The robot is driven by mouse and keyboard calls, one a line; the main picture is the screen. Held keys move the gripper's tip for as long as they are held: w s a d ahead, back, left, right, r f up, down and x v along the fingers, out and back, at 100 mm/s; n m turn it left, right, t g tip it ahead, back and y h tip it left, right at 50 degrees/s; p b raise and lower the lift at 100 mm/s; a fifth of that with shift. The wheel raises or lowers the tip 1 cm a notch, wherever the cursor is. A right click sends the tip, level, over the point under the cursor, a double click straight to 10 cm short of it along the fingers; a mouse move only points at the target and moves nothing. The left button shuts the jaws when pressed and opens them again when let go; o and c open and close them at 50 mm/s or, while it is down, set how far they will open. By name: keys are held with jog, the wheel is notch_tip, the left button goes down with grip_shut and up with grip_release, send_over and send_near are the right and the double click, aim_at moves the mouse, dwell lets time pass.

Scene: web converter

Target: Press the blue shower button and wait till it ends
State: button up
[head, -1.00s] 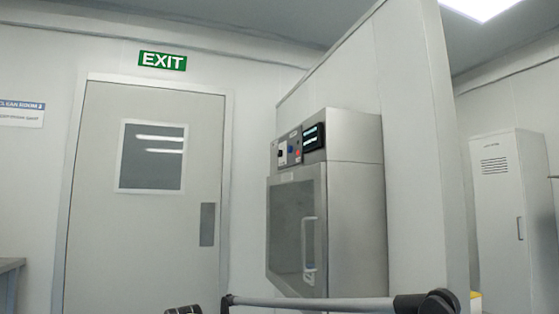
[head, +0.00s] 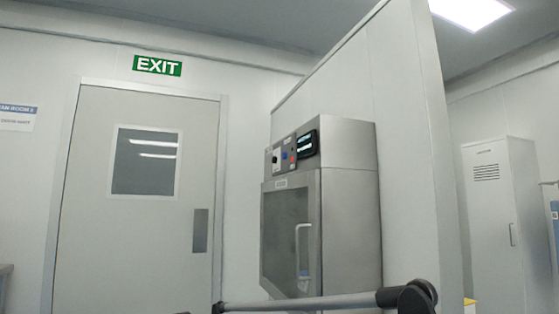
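The blue button (head: 284,155) is a small blue spot on the control panel at the top of the steel cabinet (head: 349,223). A red button (head: 293,156) sits to its right and a dark knob on a pale plate (head: 275,157) to its left. A dark display (head: 306,144) glows at the panel's right end. The cabinet's glass door (head: 285,237) with its pale upright handle looks shut. My arm crosses the bottom edge of the head view, below the cabinet front. My gripper is not in view.
A partition wall (head: 411,170) stands directly right of the cabinet. A grey door (head: 134,230) under a green EXIT sign (head: 157,65) is at the left. A white locker (head: 491,220) stands beyond the partition. A table edge shows at the lower left.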

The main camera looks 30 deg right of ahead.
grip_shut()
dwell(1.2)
